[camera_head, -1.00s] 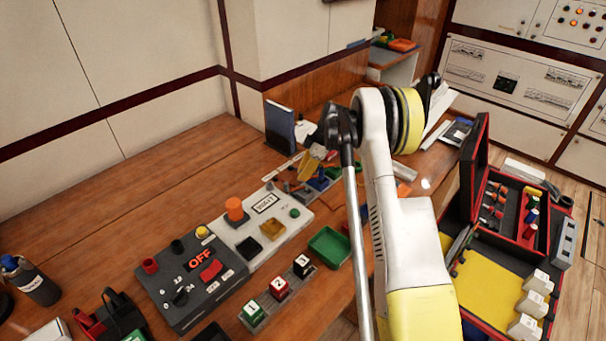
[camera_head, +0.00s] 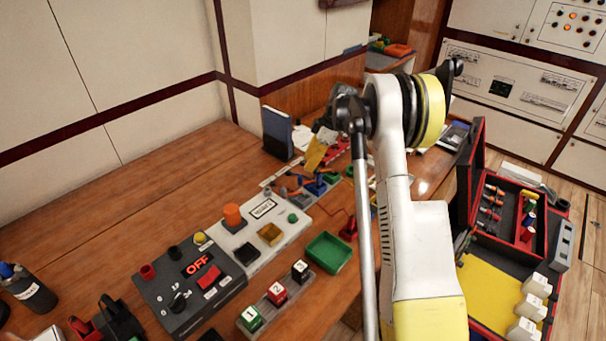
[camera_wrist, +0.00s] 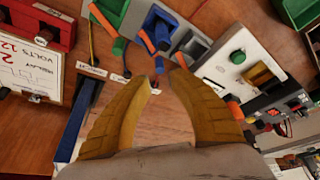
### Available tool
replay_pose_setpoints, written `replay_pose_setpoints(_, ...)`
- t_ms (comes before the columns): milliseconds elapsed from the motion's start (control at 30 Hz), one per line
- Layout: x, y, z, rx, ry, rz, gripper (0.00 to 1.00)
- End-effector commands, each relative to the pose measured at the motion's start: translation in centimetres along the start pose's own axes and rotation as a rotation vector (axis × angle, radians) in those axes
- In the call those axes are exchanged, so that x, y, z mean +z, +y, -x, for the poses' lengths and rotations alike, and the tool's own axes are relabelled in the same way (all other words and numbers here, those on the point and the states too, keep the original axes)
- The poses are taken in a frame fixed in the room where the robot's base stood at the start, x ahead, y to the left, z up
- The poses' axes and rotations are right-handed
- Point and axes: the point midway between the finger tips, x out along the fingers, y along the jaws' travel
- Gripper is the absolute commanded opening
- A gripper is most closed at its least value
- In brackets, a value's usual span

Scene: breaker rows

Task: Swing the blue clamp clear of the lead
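The blue clamp (camera_wrist: 157,26) is at the top of the wrist view, in a grey holder, with an orange piece beside it. It also shows in the head view (camera_head: 316,187), small, on the bench. A green clamp (camera_wrist: 113,17) is to its left, with another orange piece. Thin dark and yellow leads run from the clamps toward small white labels. I cannot tell exactly how the blue clamp meets its lead. My gripper (camera_wrist: 165,82) has its two yellow fingers apart with nothing between them. Its tips are below the blue clamp in the wrist view. In the head view it hangs above the clamps.
A white panel (camera_head: 252,222) with an orange knob and a dark OFF box (camera_head: 190,290) stand left of the clamps. A green tray (camera_head: 328,252) and numbered blocks are in front. A red meter (camera_wrist: 40,22) is at the wrist view's left. The bench's back left is clear.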

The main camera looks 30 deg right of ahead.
Motion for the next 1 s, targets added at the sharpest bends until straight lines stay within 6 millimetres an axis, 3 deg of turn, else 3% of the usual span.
replay_pose_setpoints(100,0.0,0.0,2.1,0.000,0.000,0.000,0.24)
replay_pose_setpoints(267,-0.1,-0.1,3.5,-0.001,0.000,0.000,0.24)
replay_pose_setpoints(800,-0.1,-0.1,3.8,-0.001,0.000,0.000,0.24)
replay_pose_setpoints(900,-0.7,-0.5,4.3,0.005,-0.005,-0.012,0.24)
replay_pose_setpoints(1000,-2.6,-1.8,6.0,0.025,-0.021,-0.060,0.24)
